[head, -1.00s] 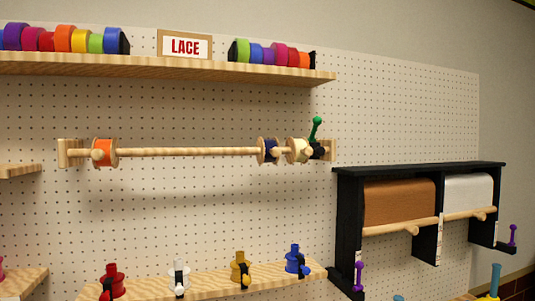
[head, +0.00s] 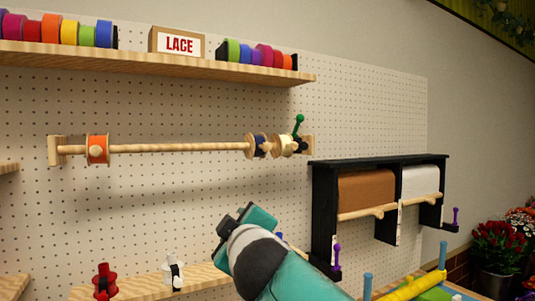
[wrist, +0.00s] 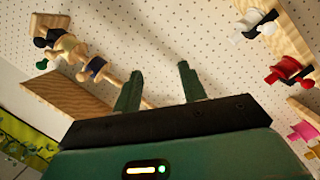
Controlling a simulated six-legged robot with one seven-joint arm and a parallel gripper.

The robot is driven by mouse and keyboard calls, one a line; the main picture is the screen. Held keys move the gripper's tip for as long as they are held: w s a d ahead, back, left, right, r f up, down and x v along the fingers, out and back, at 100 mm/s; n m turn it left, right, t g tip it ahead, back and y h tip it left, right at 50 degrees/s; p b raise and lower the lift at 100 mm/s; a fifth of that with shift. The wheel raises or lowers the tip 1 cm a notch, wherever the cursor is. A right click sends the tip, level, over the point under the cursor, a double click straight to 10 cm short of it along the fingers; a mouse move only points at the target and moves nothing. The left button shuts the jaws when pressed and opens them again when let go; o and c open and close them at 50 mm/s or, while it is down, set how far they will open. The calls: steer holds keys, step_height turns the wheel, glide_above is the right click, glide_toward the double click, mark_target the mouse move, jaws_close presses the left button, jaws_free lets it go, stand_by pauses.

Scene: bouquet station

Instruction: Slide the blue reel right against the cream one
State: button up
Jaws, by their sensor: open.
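The blue reel (head: 258,146) hangs on the right part of a horizontal wooden rod (head: 180,148). The cream reel (head: 283,145) is just right of it, with what looks like a narrow gap between them. The blue reel also shows in the wrist view (wrist: 93,69), at upper left, with the cream reel (wrist: 69,46) beyond it. My gripper (wrist: 160,71) is open and empty, its two fingers apart, with the rod behind them and both reels off to the left. In the head view my arm is low in the middle, below the rod; its fingertips are not clear there.
An orange reel (head: 97,149) sits near the rod's left end. A green-knobbed lever (head: 299,125) stands at the right end. A shelf (head: 150,66) runs above. A black paper-roll rack (head: 323,215) is at lower right. Red (head: 105,282) and white (head: 173,271) pegged items stand below.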

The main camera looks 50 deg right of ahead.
mark_target(268, 148)
steer(key=s+d+r+n+t+y, duration=0.1)
steer(key=s+d+r+n+t, duration=0.15)
steer(key=r+n, duration=0.4)
steer(key=s+d+r+n+t, duration=0.1)
steer(key=d+r+n+t, duration=0.1)
steer(key=d+r+n, duration=0.45)
steer(key=s+d+r+n+g+y, duration=0.1)
steer(key=s+n+g+y, duration=0.1)
steer(key=s+n, duration=0.2)
steer(key=x, duration=1.3)
steer(key=shift+w, duration=0.2)
steer(key=shift+d, duration=0.1)
jaws_close()
